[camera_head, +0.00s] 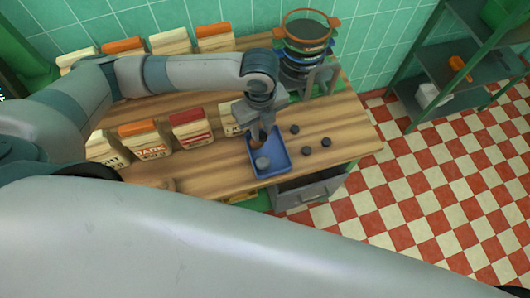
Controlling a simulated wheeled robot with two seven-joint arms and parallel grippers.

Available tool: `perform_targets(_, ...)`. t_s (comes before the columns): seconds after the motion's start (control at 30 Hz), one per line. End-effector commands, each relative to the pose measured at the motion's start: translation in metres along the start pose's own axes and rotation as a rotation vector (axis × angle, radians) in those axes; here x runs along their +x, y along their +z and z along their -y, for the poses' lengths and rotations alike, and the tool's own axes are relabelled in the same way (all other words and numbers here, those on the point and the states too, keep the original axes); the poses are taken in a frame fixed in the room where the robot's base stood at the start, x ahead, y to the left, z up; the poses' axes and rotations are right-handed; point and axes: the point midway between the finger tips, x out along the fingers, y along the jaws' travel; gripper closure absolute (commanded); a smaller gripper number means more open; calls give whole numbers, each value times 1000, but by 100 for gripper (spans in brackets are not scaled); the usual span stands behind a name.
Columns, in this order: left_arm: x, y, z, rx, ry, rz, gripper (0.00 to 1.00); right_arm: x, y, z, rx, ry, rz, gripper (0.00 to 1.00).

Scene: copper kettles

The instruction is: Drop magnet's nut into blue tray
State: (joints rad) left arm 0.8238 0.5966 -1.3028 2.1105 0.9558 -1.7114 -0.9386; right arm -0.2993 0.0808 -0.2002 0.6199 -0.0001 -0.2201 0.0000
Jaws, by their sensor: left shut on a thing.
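The blue tray (282,150) lies on the wooden table near its front edge. My left gripper (258,132) points down over the back part of the tray. It is shut on a small brownish-orange thing (257,141), mostly hidden by the fingers; I cannot tell whether this is the magnet or whether a nut hangs on it. A grey round piece (262,162) shows inside the tray below the gripper. My right gripper is not in view; a large pale arm link of mine crosses the foreground.
Small dark round pieces (306,151) lie on the table right of the tray. Several labelled bags (145,140) stand left of it. A stack of ringed sieves (306,45) stands behind. A drawer (307,190) is below the table edge. A shelf rack (455,70) stands right.

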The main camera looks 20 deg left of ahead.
Motion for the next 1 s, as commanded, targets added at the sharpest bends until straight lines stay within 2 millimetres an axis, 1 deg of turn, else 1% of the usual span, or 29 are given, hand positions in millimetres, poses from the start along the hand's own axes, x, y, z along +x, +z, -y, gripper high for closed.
perform_targets(0.03, 5, 0, 0, 0, -1, 0, 100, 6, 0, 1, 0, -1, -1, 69)
perform_targets(0.13, 7, 0, 0, 0, -1, 0, 100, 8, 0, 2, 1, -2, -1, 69)
perform_targets(0.47, 7, 0, 0, 0, -1, 0, 100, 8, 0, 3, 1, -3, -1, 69)
perform_targets(0.5, 7, 0, 0, 0, -1, 0, 78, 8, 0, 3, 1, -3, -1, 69)
perform_targets(0.57, 7, 0, 0, 0, -1, 0, 64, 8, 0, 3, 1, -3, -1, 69)
perform_targets(0.6, 7, 0, 0, 0, -1, 0, 59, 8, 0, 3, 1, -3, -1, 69)
perform_targets(1.0, 4, 0, 0, 0, -1, 0, 59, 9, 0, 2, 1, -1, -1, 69)
